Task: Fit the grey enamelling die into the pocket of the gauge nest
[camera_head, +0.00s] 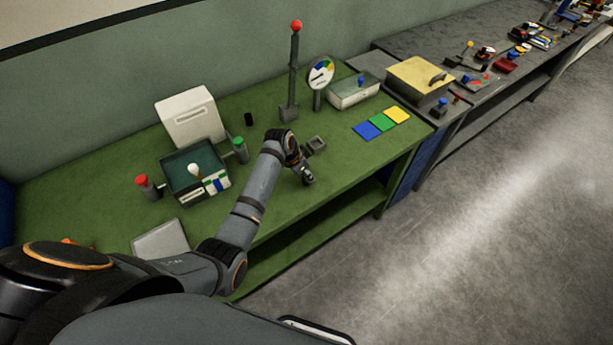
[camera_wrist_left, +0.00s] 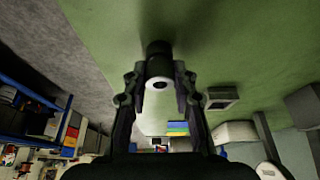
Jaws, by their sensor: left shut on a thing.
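My left gripper (camera_head: 307,179) hangs low over the front part of the green bench. The gauge nest (camera_head: 316,144) appears to be the small grey square block with a recess, on the bench behind the gripper. It also shows in the left wrist view (camera_wrist_left: 221,97), to the right of the fingers and apart from the die. My right gripper is not in view.
Blue, green and yellow tiles (camera_head: 382,124) lie to the right on the green bench (camera_head: 270,215). A post with a red ball (camera_head: 293,80) and a round dial (camera_head: 321,73) stand behind the nest. A dark green tray (camera_head: 195,170) is at left. The bench's front edge is close.

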